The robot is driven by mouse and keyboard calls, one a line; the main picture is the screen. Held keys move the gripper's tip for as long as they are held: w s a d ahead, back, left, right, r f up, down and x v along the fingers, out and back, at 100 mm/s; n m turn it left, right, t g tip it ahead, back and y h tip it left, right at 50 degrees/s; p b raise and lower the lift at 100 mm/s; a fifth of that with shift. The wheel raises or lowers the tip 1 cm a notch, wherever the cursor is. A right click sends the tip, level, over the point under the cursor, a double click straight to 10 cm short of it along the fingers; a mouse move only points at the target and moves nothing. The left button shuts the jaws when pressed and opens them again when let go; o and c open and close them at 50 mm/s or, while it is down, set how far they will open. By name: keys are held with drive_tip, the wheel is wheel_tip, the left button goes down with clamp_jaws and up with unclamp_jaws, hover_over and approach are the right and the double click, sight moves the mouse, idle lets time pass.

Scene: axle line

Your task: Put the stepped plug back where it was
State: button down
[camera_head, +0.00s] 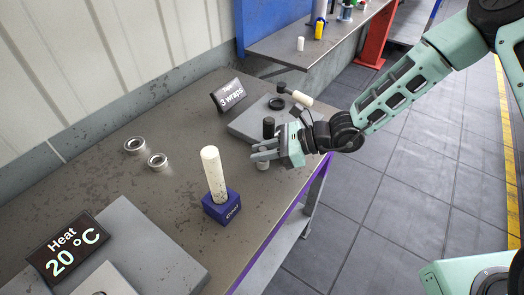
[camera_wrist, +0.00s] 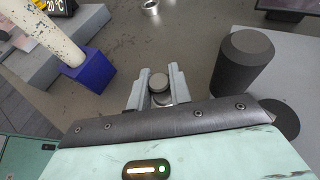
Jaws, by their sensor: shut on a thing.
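My gripper (camera_head: 264,151) is low over the metal bench, near its front edge, with its fingers closed around a small grey stepped piece. This looks like the stepped plug (camera_head: 263,165); its lower part shows pale under the fingers. In the wrist view, the plug (camera_wrist: 158,84) has a darker round top and a shinier wider part below, between the two fingertips (camera_wrist: 157,88). I cannot tell whether its foot touches the bench.
A dark cylinder (camera_head: 268,127) stands close behind my gripper by a grey plate (camera_head: 245,126) with a black disc (camera_head: 277,103). A cream rod stands in a blue block (camera_head: 222,206). Two metal rings (camera_head: 135,145) lie at left. Signs read "3 wraps" (camera_head: 229,95) and "Heat 20 °C" (camera_head: 67,247).

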drive_tip(key=shift+f, duration=0.35)
drive_tip(key=shift+f, duration=0.15)
drive_tip(key=c, duration=1.3)
unclamp_jaws()
